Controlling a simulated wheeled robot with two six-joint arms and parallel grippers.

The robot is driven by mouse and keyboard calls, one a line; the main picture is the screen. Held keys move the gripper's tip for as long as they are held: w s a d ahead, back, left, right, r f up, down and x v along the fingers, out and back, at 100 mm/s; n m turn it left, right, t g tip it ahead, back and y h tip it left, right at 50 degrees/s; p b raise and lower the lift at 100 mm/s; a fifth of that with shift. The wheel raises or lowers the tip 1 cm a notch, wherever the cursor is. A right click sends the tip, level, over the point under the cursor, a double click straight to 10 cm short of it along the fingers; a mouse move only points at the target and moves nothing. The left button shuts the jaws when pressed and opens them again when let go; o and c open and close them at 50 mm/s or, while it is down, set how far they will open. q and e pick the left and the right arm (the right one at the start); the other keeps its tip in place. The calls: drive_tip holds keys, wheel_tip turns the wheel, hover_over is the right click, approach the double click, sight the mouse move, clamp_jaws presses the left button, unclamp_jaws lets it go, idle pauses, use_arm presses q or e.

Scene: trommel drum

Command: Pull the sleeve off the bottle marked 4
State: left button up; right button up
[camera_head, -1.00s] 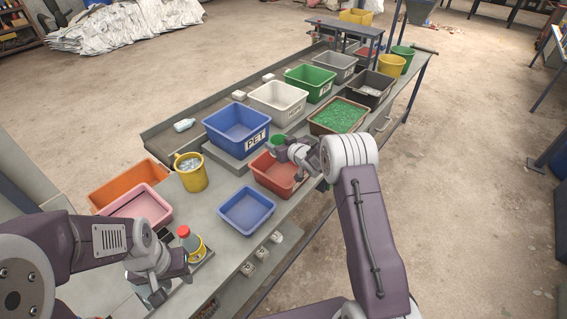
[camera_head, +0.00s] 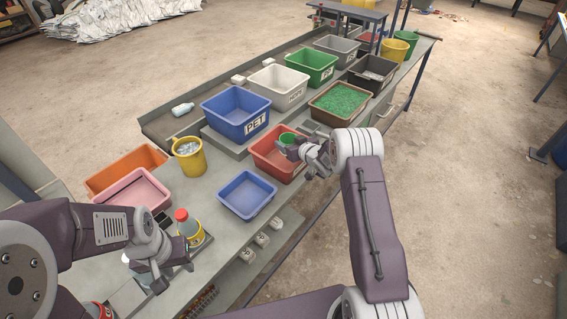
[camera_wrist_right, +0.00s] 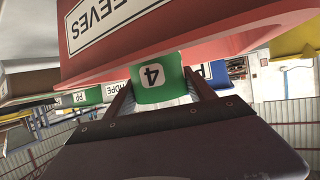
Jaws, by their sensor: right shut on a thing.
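A green sleeve marked 4 (camera_wrist_right: 157,80) is between the fingers of my right gripper (camera_wrist_right: 163,95), which is shut on it. In the head view the sleeve (camera_head: 288,138) shows at the right gripper (camera_head: 298,149), over the red bin (camera_head: 262,153). A whitish patch shows at the sleeve's lower end in the wrist view; I cannot tell whether it is part of a bottle. A bottle with a red cap (camera_head: 182,215) and a yellow band stands near the front left. My left gripper (camera_head: 158,282) is low beside it; its fingers are too unclear to judge.
The red bin's label ends in "EEVES" in the wrist view. A blue tray (camera_head: 247,178), a yellow bucket (camera_head: 203,163) and a blue PET bin (camera_head: 211,103) stand close by. A brown-rimmed bin of green pieces (camera_head: 318,117) is behind my right gripper.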

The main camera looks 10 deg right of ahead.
drive_tip(key=o, duration=1.1)
drive_tip(key=shift+r, duration=0.1)
drive_tip(key=shift+c, duration=0.2)
drive_tip(key=b+v, duration=0.1)
drive_tip(key=v, duration=0.8)
drive_tip(key=shift+s, duration=0.1)
